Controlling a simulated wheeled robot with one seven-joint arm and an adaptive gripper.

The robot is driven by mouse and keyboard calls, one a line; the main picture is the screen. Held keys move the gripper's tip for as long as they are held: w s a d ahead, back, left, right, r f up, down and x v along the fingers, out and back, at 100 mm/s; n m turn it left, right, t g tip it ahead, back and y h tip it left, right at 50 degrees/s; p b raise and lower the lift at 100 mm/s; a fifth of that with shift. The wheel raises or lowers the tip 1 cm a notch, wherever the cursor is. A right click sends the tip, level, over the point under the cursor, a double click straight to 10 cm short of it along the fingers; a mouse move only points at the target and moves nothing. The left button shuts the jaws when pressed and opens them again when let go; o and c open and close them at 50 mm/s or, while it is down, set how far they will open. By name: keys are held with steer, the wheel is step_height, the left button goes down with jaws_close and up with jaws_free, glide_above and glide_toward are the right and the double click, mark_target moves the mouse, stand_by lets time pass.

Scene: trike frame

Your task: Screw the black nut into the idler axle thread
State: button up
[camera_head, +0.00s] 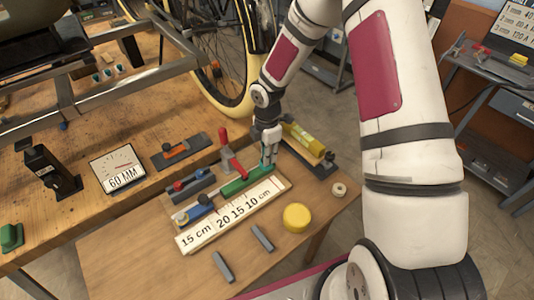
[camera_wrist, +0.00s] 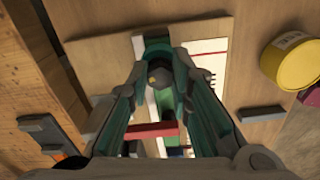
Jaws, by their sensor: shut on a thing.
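My gripper (camera_head: 268,160) points down over the green strip (camera_head: 246,181) on the small wooden table, at the right end of the row of tools. In the wrist view, my gripper (camera_wrist: 157,74) has its teal fingers closed around a small dark nut-like piece (camera_wrist: 157,76), which shows between the fingertips. Whether this piece is clear of the green part below it cannot be told. In the head view the fingers hide it. The grey metal trike frame (camera_head: 130,78) stands at the upper left on the workbench. I cannot make out the idler axle thread.
A red-handled clamp (camera_head: 233,157) stands close left of the gripper. A yellow-topped block (camera_head: 304,140) is close right. A ruler board (camera_head: 232,215), yellow tin (camera_head: 297,217), tape roll (camera_head: 339,189) and two grey bars lie nearby. The table's front left is clear.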

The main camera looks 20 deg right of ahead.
steer(key=shift+m, duration=0.9)
steer(key=shift+m, duration=0.9)
steer(key=shift+s+m, duration=0.1)
steer(key=shift+m, duration=0.7)
steer(key=shift+m, duration=0.9)
